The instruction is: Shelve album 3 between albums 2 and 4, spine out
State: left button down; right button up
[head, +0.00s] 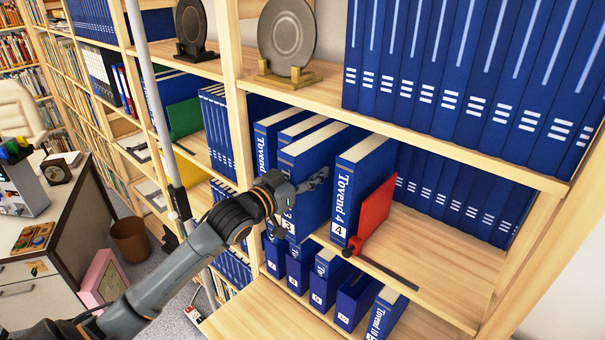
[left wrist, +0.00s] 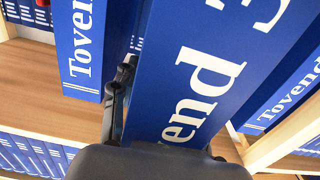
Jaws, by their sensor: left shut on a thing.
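Album 3 (head: 291,226) is a thick blue binder with white lettering, upright among the others on the middle shelf, spine facing out.
Smaller blue binders (head: 322,280) stand on the shelf below. The shelf board (head: 440,255) right of the bookend is bare at the front, with a blue row behind. A shelf with plates (head: 287,35) and tall binders (head: 455,70) is above. A wooden upright (head: 238,110) is at left.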

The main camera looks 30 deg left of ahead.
pick_arm(q)
jog(key=shift+w+d, duration=0.2)
jog(key=shift+w, duration=1.2)
jog(key=shift+w+d, duration=0.2)
jog(key=shift+w, duration=1.2)
jog(key=shift+w+d, duration=0.2)
jog(key=shift+w, duration=1.2)
jog(key=shift+f+b, duration=0.35)
jog(key=shift+f, duration=0.3)
jog(key=shift+s, duration=0.1)
jog(key=c, duration=0.6)
grip_release()
jog(key=shift+s+f, duration=0.1)
jog(key=shift+f, duration=0.2)
jog(key=s, duration=0.4)
jog(key=s+a, duration=0.1)
jog(key=s, duration=0.7)
jog(key=shift+a+r, duration=0.25)
jog(key=shift+a, duration=0.05)
jog(key=shift+w, duration=0.1)
